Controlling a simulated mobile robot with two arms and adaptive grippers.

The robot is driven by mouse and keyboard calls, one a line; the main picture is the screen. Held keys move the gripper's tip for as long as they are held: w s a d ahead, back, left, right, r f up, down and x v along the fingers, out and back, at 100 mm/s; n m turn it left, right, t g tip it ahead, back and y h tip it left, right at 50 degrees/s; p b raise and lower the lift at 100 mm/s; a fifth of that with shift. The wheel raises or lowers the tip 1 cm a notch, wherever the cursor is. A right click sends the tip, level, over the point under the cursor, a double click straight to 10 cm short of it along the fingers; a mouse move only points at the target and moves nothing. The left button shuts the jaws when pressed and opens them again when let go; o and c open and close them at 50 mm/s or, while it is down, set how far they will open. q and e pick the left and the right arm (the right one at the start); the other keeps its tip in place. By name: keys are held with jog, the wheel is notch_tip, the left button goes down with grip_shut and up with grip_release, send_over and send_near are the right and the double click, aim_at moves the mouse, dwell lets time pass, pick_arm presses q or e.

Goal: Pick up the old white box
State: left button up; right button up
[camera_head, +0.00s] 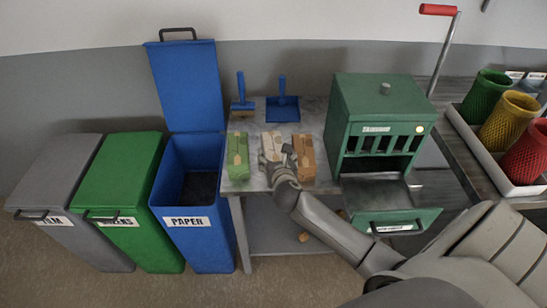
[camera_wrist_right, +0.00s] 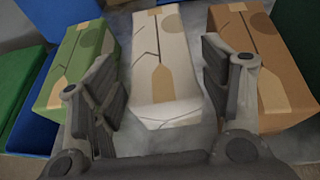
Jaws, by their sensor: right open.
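The old white box (camera_head: 272,140) lies on the grey table between a green box (camera_head: 238,155) and a brown box (camera_head: 304,157). Its near part is hidden by my gripper in the head view. In the right wrist view the white box (camera_wrist_right: 164,62) shows in the middle, with worn beige and dark marks. My right gripper (camera_head: 277,168) is open at the near end of the white box. Its fingers stand left and right of that end in the wrist view (camera_wrist_right: 168,90); I cannot tell whether they touch it. My left gripper is not in view.
The green box (camera_wrist_right: 80,65) and brown box (camera_wrist_right: 262,62) stand close on both sides. An open blue paper bin (camera_head: 190,180) is left of the table (camera_head: 318,115); a green cabinet (camera_head: 380,110) with an open drawer (camera_head: 395,220) is right. A blue dustpan (camera_head: 282,108) is behind.

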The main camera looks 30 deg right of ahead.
aim_at(275, 155)
jog(key=shift+f+x, duration=0.1)
jog(key=shift+x, duration=1.05)
jog(key=shift+f+x, duration=0.15)
jog(key=shift+x, duration=1)
jog(key=c, duration=0.6)
